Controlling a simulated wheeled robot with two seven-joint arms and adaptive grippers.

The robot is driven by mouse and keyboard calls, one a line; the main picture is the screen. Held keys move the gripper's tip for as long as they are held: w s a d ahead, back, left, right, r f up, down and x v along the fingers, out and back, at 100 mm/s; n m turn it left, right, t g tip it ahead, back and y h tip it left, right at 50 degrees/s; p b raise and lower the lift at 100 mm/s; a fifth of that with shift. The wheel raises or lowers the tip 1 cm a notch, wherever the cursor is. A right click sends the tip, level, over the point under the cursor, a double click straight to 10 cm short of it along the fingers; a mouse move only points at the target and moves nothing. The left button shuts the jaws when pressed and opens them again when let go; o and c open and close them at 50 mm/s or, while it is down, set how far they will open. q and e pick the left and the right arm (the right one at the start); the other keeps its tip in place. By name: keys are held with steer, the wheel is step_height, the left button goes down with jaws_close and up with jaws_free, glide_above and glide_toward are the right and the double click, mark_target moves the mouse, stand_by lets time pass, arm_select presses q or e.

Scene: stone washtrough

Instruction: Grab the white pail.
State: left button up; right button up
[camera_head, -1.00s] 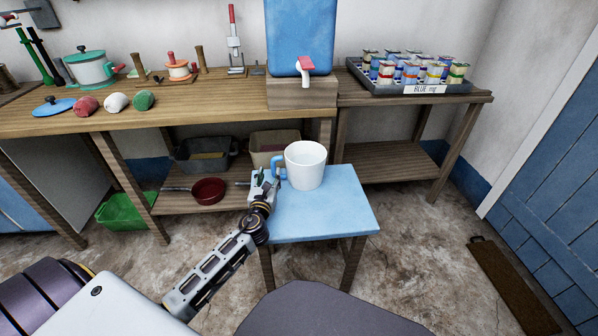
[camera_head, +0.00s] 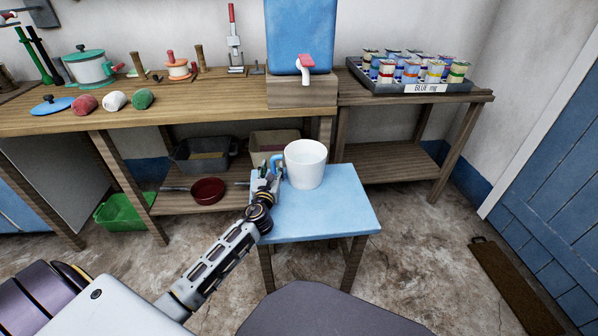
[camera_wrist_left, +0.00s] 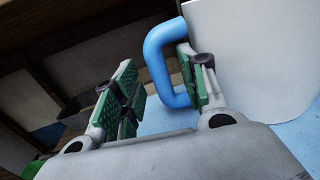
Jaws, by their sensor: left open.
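The white pail (camera_head: 306,166) stands upright on a small blue table (camera_head: 325,213), with its blue handle (camera_head: 276,165) on its left side. My left gripper (camera_head: 268,172) is at the handle, just left of the pail. In the left wrist view, the gripper (camera_wrist_left: 155,90) is open, with green finger pads. The blue handle (camera_wrist_left: 156,62) lies between the two fingers, close to the right finger; I cannot tell whether they touch. The white pail (camera_wrist_left: 255,50) fills the upper right there. My right gripper is not in view.
A wooden workbench (camera_head: 200,113) runs behind the blue table. It holds a blue tank (camera_head: 298,35) with a red-handled tap. A tray of jars (camera_head: 412,88) stands at the right. A red pan (camera_head: 208,190) sits on the lower shelf.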

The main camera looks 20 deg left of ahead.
arm_select(q)
steer(key=shift+b+x, duration=0.3)
steer(key=shift+x, duration=0.75)
jaws_close()
steer(key=shift+r, duration=0.2)
